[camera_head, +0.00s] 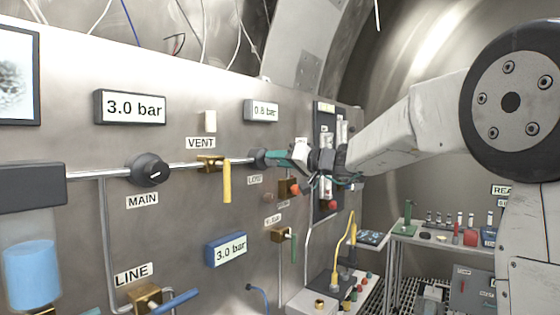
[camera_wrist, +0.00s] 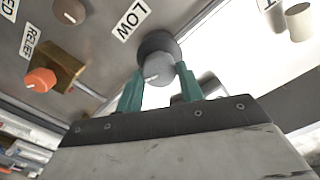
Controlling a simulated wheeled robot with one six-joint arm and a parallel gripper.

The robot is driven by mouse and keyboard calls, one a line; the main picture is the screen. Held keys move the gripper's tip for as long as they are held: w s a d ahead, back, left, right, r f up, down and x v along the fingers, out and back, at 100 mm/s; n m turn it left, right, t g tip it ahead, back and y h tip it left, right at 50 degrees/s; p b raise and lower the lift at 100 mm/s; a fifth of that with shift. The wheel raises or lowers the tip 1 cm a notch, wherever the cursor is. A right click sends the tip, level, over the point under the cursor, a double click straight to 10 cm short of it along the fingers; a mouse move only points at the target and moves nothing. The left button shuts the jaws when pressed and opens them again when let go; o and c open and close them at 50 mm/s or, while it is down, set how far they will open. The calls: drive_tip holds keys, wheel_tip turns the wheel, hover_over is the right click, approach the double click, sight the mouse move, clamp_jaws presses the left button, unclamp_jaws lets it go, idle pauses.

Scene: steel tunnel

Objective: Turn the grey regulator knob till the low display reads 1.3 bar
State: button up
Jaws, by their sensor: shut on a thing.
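The grey regulator knob (camera_wrist: 158,66) sits on the panel beside the LOW label in the wrist view. My gripper (camera_wrist: 159,85) has its two green fingers on either side of the knob and is shut on it. In the head view my gripper (camera_head: 272,158) reaches the knob from the right, and the fingers cover much of it. The low display (camera_head: 262,111) above it reads about 0.8 bar; its digits are small.
The MAIN knob (camera_head: 149,170) and the yellow VENT handle (camera_head: 227,181) are to the left. Displays reading 3.0 bar are the upper one (camera_head: 130,107) and the blue one (camera_head: 226,249). An orange RELIEF knob (camera_wrist: 41,80) is near my gripper. A bench (camera_head: 440,240) stands at right.

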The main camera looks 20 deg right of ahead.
drive_tip(key=shift+d+f+m, duration=0.1)
drive_tip(key=shift+m, duration=4)
drive_tip(key=o, duration=1)
drive_tip(key=shift+v, duration=3.9)
